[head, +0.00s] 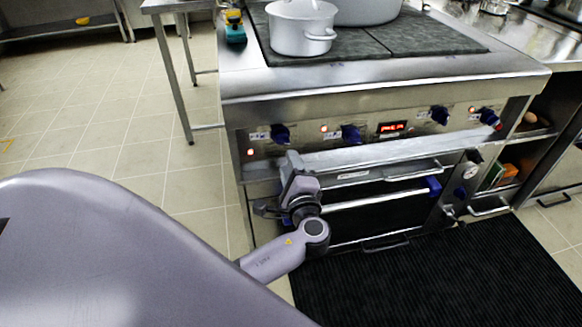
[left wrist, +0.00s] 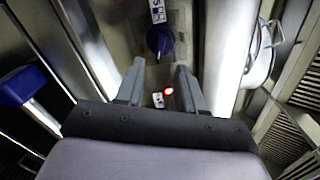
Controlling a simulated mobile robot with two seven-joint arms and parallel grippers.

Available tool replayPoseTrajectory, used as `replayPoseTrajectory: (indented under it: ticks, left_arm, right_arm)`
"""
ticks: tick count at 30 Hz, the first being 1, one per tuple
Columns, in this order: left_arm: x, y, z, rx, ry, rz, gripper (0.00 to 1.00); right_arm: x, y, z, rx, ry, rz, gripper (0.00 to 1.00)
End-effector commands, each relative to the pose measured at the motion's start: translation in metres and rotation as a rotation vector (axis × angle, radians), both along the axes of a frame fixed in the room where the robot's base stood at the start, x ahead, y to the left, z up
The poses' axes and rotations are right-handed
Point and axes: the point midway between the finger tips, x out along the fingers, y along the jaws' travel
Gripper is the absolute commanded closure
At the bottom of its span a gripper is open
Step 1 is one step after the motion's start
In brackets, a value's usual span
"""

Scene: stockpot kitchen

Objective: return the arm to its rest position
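My left arm (head: 275,260) reaches up from the lower left in the head view. My left gripper (head: 291,160) is in front of the left part of the stove's front, below the control panel. In the left wrist view the two fingers of my left gripper (left wrist: 157,72) stand apart with nothing between them. Beyond the fingers are a dark blue knob (left wrist: 159,40) and a lit red lamp (left wrist: 168,91) on the panel. I cannot tell whether the fingers touch the stove. My right gripper is not in view.
The stove (head: 400,75) carries a lidded pot (head: 300,32) and a larger pot (head: 365,10). Its oven door handle (head: 375,200) sticks out near my arm. A yellow and teal object (head: 235,28) stands at the back left corner. Tiled floor (head: 100,110) is clear at left.

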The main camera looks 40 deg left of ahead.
Motion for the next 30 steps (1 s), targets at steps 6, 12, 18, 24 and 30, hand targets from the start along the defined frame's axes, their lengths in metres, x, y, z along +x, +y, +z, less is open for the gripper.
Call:
replayPoseTrajectory:
  ticks: [6,12,18,24,30]
  left_arm:
    - [0.000,0.000,0.000,0.000,0.000,0.000,0.62]
    - [0.000,0.000,0.000,0.000,0.000,0.000,0.62]
    - [-0.008,-0.003,-0.021,-0.089,0.026,-0.031,0.62]
    - [-0.047,-0.028,-0.094,-0.484,0.089,-0.137,0.62]
    - [-0.102,-0.072,-0.143,-0.974,0.085,-0.198,0.62]
  right_arm:
    - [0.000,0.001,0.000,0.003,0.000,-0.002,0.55]
    - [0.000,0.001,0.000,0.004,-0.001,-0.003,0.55]
    - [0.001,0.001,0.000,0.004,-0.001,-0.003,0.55]
    - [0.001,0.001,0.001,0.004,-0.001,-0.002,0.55]
    - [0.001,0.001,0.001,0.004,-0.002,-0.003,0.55]
